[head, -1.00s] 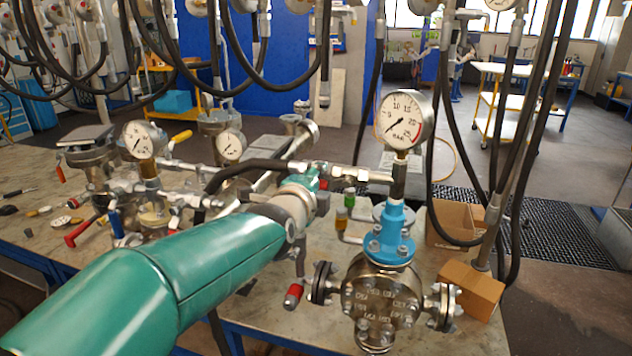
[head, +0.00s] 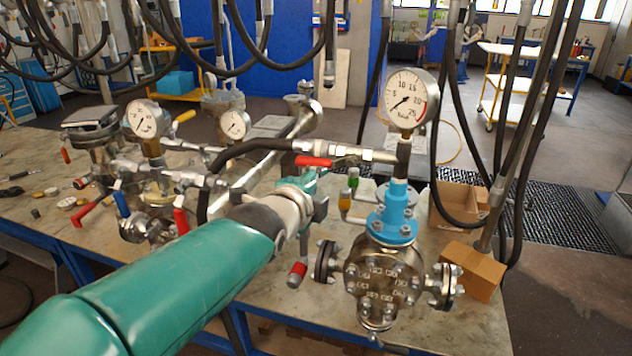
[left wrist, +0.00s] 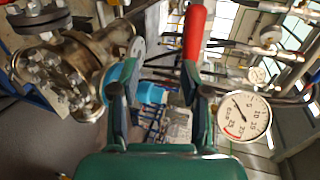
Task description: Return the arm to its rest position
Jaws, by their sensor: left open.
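My left arm (head: 190,275) reaches from the lower left over the bench. My left gripper (head: 318,185) is beside the pipe with the red valve handle (head: 313,161), left of the blue-necked vessel. In the left wrist view, the two fingers of my left gripper (left wrist: 160,105) are apart with nothing clearly between them. The red handle (left wrist: 194,32) shows just beyond the right finger; I cannot tell if they touch. The flanged vessel (head: 383,285) with its blue neck (head: 394,215) and pressure gauge (head: 409,98) stands upright to the right. My right gripper is not seen.
More flanged vessels with gauges (head: 146,118) and valves crowd the bench's left side. Black hoses (head: 520,130) hang from above. A cardboard box (head: 472,270) sits at the right edge of the bench (head: 330,310). The bench front left is mostly clear.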

